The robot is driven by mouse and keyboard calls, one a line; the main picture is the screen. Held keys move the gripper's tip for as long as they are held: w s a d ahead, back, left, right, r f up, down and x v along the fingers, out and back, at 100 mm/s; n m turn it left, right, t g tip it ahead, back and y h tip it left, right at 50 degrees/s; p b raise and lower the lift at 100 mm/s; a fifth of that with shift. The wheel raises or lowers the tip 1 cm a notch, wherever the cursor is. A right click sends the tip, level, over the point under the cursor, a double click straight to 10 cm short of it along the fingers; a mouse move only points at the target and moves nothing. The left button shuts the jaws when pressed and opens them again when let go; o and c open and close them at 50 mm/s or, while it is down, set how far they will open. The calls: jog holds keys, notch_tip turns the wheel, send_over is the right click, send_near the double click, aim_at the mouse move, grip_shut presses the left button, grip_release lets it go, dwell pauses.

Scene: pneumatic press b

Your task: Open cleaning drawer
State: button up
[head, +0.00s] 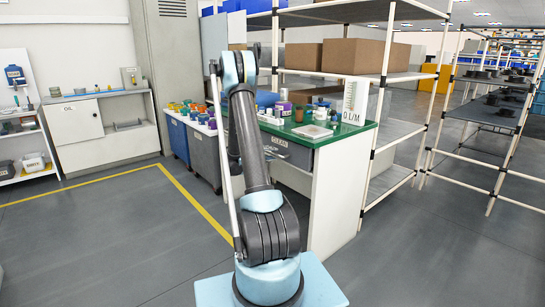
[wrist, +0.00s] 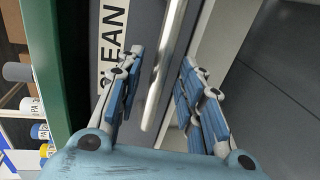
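The cleaning drawer's grey front (wrist: 140,25) with a white "CLEAN" label (wrist: 112,45) shows in the wrist view. Its long silver bar handle (wrist: 168,65) runs steeply down the picture beside the label. My gripper (wrist: 161,68) is open, with one blue-padded finger on each side of the handle in the picture. Gaps show between handle and fingers, and I see no contact. The depth between them is hard to tell. In the head view the labelled drawer (head: 279,143) sits under the green countertop (head: 318,137) and looks shut.
A white side panel (head: 335,195) closes the counter's right end. Bottles and jars stand on the countertop. A white-framed shelf (head: 402,130) rises behind at the right. Grey floor (head: 420,260) is clear at front right.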

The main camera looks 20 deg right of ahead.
jog(key=shift+x, duration=1)
grip_shut()
